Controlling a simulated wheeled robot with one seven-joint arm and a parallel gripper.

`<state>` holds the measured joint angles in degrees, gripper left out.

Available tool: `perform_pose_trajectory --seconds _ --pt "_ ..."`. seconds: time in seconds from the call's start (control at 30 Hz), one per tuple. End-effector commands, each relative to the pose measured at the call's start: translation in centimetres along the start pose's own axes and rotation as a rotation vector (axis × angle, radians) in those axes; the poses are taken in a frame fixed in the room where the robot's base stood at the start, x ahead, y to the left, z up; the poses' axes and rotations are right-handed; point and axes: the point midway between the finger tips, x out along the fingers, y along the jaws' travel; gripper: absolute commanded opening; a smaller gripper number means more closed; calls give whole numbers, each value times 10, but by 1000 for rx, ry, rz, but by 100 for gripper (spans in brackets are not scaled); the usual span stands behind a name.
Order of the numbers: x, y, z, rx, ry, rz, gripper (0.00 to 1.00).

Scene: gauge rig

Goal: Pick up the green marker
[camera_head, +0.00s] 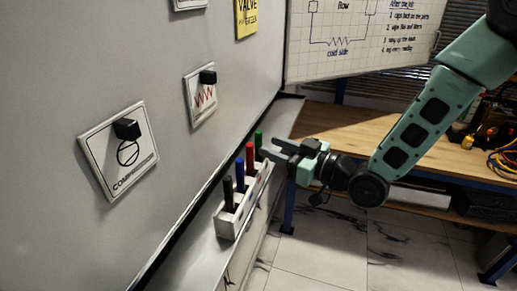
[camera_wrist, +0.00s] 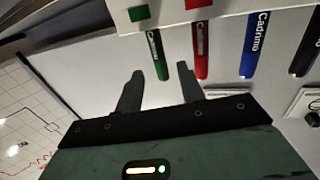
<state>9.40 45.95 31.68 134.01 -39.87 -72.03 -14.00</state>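The green marker (camera_head: 258,138) stands at the far end of a row in a white holder (camera_head: 227,226) on the panel's ledge. In the wrist view the green marker (camera_wrist: 158,53) shows just ahead of the gap between my fingertips, with no finger clearly touching it. My gripper (camera_head: 269,150) reaches in from the right beside the green and red markers. In the wrist view my gripper (camera_wrist: 160,69) is open, and the gap between its fingers looks empty. The lower part of the green marker is hidden in the holder.
A red marker (camera_head: 250,155) stands close beside the green one, then a blue marker (camera_head: 240,173) and a black marker (camera_head: 228,193). The grey panel (camera_head: 150,75) rises behind them. A wooden workbench (camera_head: 340,130) and a whiteboard (camera_head: 335,70) are beyond.

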Motion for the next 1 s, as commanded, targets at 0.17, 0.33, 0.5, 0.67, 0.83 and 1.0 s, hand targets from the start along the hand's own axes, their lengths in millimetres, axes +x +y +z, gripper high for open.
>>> perform_pose_trajectory --seconds 0.17,0.33,0.5,0.67,0.83,1.0 --pt "19 -1 -2 2 -1 -1 38" --pt "41 -1 0 1 0 -1 38" --pt "51 0 3 0 -1 0 38" --pt "51 0 3 -1 -1 0 38" --pt "51 0 3 0 0 0 0" --pt "51 0 3 0 0 0 0"
